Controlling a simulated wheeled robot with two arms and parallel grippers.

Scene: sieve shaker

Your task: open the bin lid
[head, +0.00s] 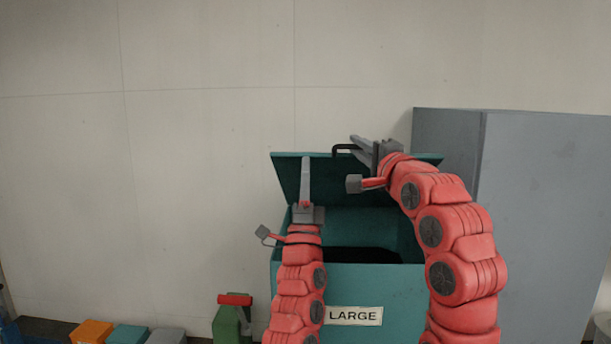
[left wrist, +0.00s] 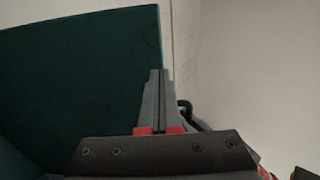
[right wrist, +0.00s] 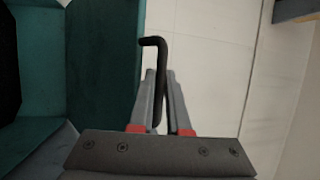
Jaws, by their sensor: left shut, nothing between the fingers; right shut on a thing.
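The teal bin (head: 395,285) has a LARGE label on its front. Its lid (head: 287,175) stands raised and tilted up at the back, with the dark opening showing below it. A black bent handle (head: 343,149) is at the lid's top edge. My right gripper (head: 354,141) is shut on the handle, which shows between its fingers in the right wrist view (right wrist: 156,85). My left gripper (head: 305,160) is shut and empty, in front of the lid's inner face. The lid also fills the left of the left wrist view (left wrist: 75,80). My arms hide parts of the bin.
A tall grey cabinet (head: 545,210) stands right of the bin, close to my right arm. A green container (head: 227,322) with a red top stands at the left. Orange (head: 92,331), teal and grey boxes sit low at left. A plain wall is behind.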

